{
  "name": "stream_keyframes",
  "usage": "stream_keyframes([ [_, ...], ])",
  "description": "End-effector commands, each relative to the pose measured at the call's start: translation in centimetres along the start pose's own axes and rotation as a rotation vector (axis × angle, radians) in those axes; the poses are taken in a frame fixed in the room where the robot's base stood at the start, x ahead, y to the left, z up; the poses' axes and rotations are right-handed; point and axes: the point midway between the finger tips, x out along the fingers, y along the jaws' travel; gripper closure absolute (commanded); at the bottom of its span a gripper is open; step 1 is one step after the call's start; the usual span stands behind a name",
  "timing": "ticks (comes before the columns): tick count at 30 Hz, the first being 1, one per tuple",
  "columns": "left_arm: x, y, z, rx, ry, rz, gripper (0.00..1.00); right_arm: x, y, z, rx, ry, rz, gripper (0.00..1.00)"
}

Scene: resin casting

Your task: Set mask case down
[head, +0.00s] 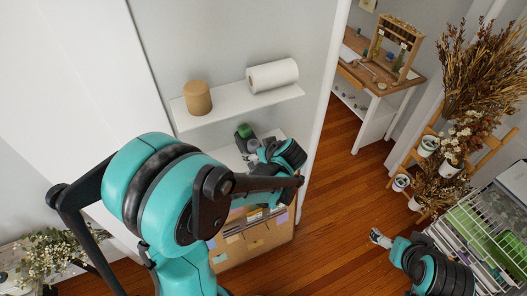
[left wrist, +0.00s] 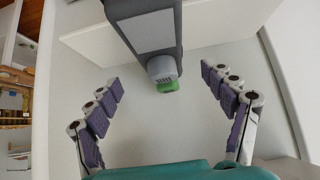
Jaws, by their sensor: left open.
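A dark grey boxy thing (left wrist: 143,28) with a lighter panel shows in the left wrist view, with a round grey vented end (left wrist: 163,68) and a green part (left wrist: 173,88). I cannot tell for sure whether it is the mask case. A green-topped thing (head: 245,131) shows at the lower shelf in the head view. My left gripper (head: 246,148) is beside it; in the left wrist view its fingers (left wrist: 160,77) are spread wide, with nothing clamped between them. My right gripper (head: 380,238) hangs over the floor at right; its finger gap is too small to judge.
A white upper shelf (head: 235,106) holds a tan cylinder (head: 197,97) and a white paper roll (head: 272,75). A cardboard-coloured box (head: 250,242) stands below. A plant stand (head: 455,167) and wire rack (head: 486,235) are at right. Wooden floor (head: 340,195) lies open between.

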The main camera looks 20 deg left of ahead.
Motion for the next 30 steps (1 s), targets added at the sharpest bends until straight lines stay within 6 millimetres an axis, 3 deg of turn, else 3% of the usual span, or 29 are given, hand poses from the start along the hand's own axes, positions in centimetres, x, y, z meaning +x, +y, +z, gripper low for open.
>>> stream_keyframes([
  [3,-1.9,0.0,0.0,0.001,0.000,0.001,0.18,0.0,0.0,0.0,0.000,0.000,0.000,0.14],
  [8,-3.3,-0.1,0.0,0.004,-0.003,0.002,0.18,0.0,0.0,0.0,0.000,0.000,0.000,0.14],
  [14,-6.0,-1.9,0.7,0.128,-0.080,0.070,0.18,0.0,0.0,0.0,0.000,0.000,0.000,0.14],
  [24,-14.3,-6.4,5.5,0.522,-0.191,0.410,0.18,0.0,0.0,0.0,0.000,0.000,0.000,0.14],
  [30,-16.7,-7.3,7.4,0.635,-0.164,0.535,0.18,0.0,0.0,0.0,0.000,0.000,0.000,0.14],
])
